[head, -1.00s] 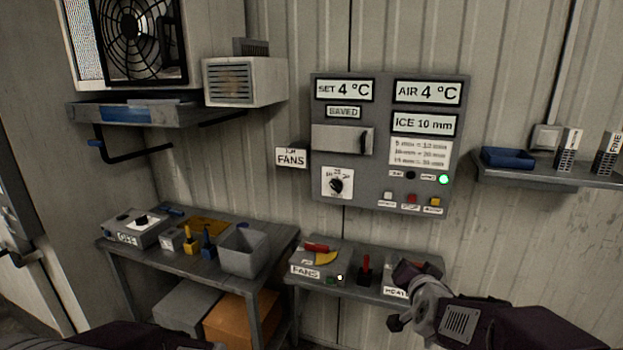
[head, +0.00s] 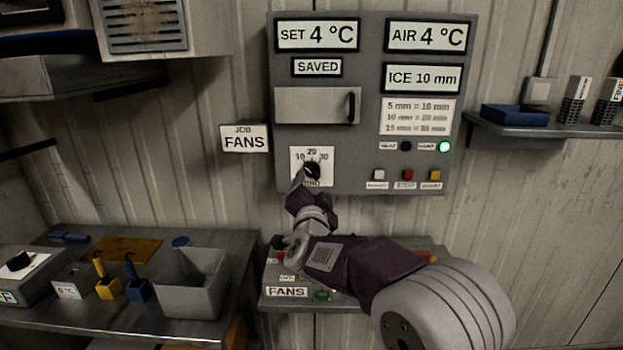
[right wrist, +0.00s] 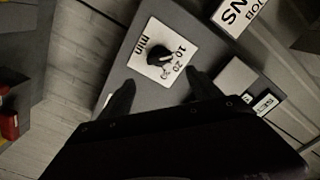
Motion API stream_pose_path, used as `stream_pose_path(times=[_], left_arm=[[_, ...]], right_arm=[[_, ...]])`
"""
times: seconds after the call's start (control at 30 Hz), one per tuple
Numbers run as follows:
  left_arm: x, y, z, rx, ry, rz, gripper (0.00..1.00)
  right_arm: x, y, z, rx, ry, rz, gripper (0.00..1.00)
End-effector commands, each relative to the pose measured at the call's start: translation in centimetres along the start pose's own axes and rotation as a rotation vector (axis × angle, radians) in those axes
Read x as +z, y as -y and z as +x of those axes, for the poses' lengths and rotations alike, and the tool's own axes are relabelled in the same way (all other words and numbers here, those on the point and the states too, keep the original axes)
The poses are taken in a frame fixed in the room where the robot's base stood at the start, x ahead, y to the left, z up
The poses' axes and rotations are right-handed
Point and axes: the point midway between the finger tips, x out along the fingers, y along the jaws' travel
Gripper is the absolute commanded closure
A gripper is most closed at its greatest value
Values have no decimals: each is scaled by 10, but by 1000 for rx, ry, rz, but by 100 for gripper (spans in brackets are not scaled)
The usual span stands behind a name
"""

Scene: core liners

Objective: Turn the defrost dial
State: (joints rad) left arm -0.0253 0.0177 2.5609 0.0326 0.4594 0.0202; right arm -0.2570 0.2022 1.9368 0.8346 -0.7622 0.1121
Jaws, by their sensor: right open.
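The defrost dial (head: 312,170) is a black knob on a white plate marked 10, 20, 30 and min, at the lower left of the grey control panel (head: 370,180). In the right wrist view the dial (right wrist: 158,56) lies ahead, between and beyond the fingers. My right gripper (head: 305,185) is just in front of the dial plate and covers its lower part in the head view. In the right wrist view its two dark fingers (right wrist: 160,88) are spread apart with nothing between them. I cannot tell whether a finger touches the plate. My left gripper is not in view.
The panel reads SET 4 °C, AIR 4 °C and ICE 10 mm, with a green lamp (head: 445,146) lit. A JOB FANS sign (head: 244,138) is left of it. Below are a bench (head: 225,245) with a grey bin (head: 192,283) and a FANS box (head: 287,292). A shelf (head: 550,130) is at right.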

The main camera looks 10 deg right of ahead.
Motion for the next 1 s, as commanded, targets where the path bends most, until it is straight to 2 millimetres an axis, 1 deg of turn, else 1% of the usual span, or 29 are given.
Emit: stream_pose_path(times=[0.07,0.3,0.4,0.53,0.77,0.8,0.87,0.9,0.97,1.0], left_arm=[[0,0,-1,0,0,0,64],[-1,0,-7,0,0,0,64],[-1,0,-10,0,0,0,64],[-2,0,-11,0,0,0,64],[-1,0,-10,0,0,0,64],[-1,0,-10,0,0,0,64],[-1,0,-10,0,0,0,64],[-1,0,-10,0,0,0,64],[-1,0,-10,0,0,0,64],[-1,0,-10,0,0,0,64]], right_arm=[[0,-1,10,3,0,-1,27],[-1,0,60,3,0,-2,27],[-1,0,76,2,1,-1,27],[0,0,87,1,1,-1,27],[0,-1,88,1,2,-1,27],[0,-1,88,1,2,-1,30],[0,-1,88,1,2,-1,47],[0,-1,88,1,2,-1,58],[0,0,88,1,2,-1,75],[0,-1,88,1,2,-1,86]])
